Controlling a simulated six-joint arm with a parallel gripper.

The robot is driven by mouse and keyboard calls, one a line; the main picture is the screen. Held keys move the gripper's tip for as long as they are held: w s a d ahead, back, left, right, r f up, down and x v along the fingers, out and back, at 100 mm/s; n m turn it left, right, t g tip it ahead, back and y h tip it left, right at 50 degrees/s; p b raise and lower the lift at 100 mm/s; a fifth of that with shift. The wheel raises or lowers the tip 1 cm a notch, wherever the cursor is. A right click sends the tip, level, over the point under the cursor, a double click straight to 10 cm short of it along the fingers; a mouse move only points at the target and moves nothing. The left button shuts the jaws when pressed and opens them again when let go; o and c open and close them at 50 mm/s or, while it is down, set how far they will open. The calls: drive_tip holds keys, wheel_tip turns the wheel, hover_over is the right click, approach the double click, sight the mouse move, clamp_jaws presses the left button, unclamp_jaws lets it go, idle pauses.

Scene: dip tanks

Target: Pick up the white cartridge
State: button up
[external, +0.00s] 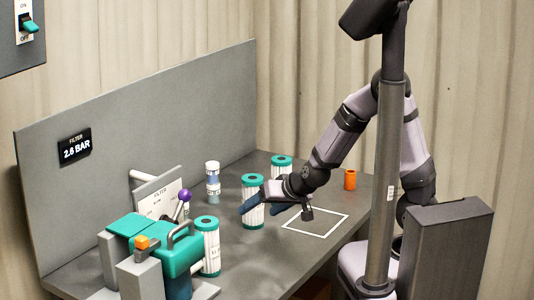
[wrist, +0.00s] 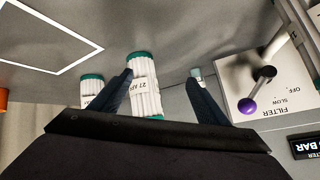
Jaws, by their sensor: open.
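Three white pleated cartridges with teal end caps stand on the grey bench. One cartridge (external: 253,213) is at my gripper (external: 262,211), a second (external: 281,162) stands behind it, and a third (external: 208,248) is by the teal tank. In the wrist view my open gripper (wrist: 160,79) has its dark fingers spread, with a labelled cartridge (wrist: 145,92) between them, nearer the left finger. Another cartridge (wrist: 93,88) shows outside the left finger. I cannot tell whether either finger touches a cartridge.
A teal filter housing (external: 180,256) and a purple-knobbed lever (external: 184,195) are at the front left. A clear-and-blue bottle (external: 213,184) stands near the back panel (external: 190,110). A white-outlined square (external: 318,230) is empty; an orange cup (external: 350,179) stands beyond it.

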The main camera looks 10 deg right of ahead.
drive_tip(key=s+a+r+t+y, duration=0.2)
drive_tip(key=s+a+r+t, duration=0.25)
drive_tip(key=a, duration=0.55)
wheel_tip(320, 180, up, 6)
drive_tip(key=f+t+y, duration=0.1)
drive_tip(key=t, duration=0.3)
hover_over(215, 242)
drive_tip(key=w+d, duration=0.2)
drive_tip(key=d, duration=0.1)
drive_tip(key=s+f+n+b, duration=0.1)
drive_tip(key=s+f+b, duration=0.1)
drive_tip(key=f, duration=0.1)
drive_tip(key=s+f+n+g+y+b, duration=0.1)
drive_tip(key=s+f+n+b, duration=0.1)
drive_tip(key=f, duration=0.1)
drive_tip(key=s+f+n+g+y+b, duration=0.1)
drive_tip(key=s+f+n+b, duration=0.1)
drive_tip(key=f, duration=0.1)
drive_tip(key=shift+s+f, duration=0.1)
drive_tip(key=shift+f, duration=0.05)
drive_tip(key=p+x, duration=0.2)
drive_tip(key=x, duration=1)
drive_tip(key=shift+p, duration=0.4)
drive_tip(key=shift+a, duration=0.1)
drive_tip(key=c, duration=1.3)
